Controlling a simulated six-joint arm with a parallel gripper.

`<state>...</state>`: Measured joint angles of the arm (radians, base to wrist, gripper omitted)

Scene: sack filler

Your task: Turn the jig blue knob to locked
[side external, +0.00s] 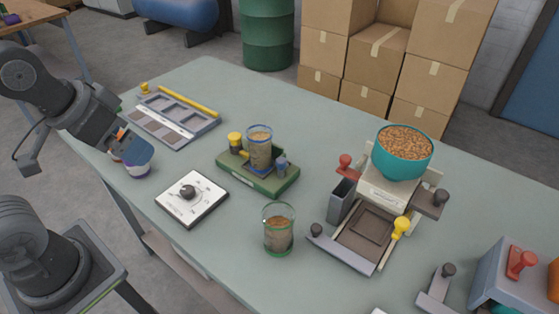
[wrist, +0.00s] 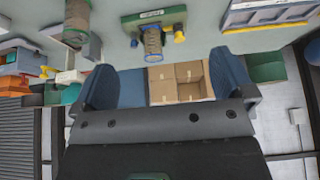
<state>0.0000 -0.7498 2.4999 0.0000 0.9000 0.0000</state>
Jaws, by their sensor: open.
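The jig (side external: 257,181) is a green block on the table, and a clear cup of brown grain (side external: 259,150) stands upright in it. The jig's blue knob (side external: 281,162) is at its right end, and a yellow knob (side external: 235,140) is at its left end. The wrist view shows the jig (wrist: 152,16) inverted at the top, with the small blue knob (wrist: 133,42) beside the cup. My gripper (side external: 130,148) has blue fingers and is at the table's left, well apart from the jig. Its fingers (wrist: 163,80) are spread and empty in the wrist view.
A white dial panel (side external: 190,207) and a loose grain cup (side external: 278,238) stand in front of the jig. A grey tray (side external: 172,120) lies behind left; a filler with a teal bowl (side external: 402,160) stands right.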

